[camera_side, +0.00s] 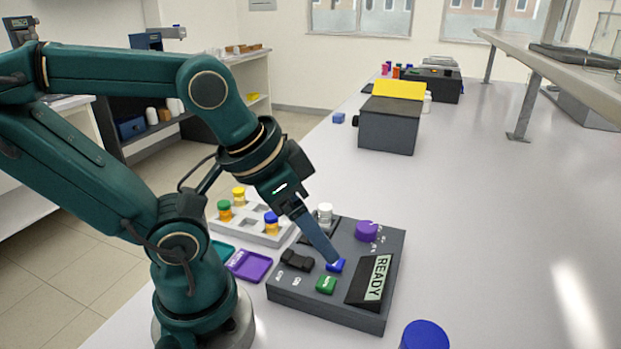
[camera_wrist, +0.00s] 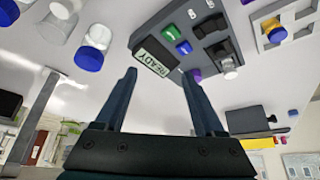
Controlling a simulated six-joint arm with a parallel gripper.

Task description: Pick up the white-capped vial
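The white-capped vial (camera_side: 325,212) stands upright at the back left edge of the dark control box (camera_side: 392,262) in the side view, behind my gripper. Its lower part is partly hidden. In the wrist view a clear vial with a pale cap (camera_wrist: 229,68) sits at a dark block on the box's edge. My gripper (camera_side: 331,259) points down at the box, its tip over or at the blue button; I cannot tell if it touches. In the wrist view the fingers of my gripper (camera_wrist: 163,75) stand apart with nothing between them. The vial is outside the fingers.
The box carries a purple knob (camera_side: 367,231), a green button (camera_side: 326,284), a black switch (camera_side: 297,260) and a READY display (camera_side: 372,280). A pale rack (camera_side: 246,236) with several coloured-cap vials and a purple tray (camera_side: 250,265) lie left. A blue cap (camera_side: 425,335) stands front right.

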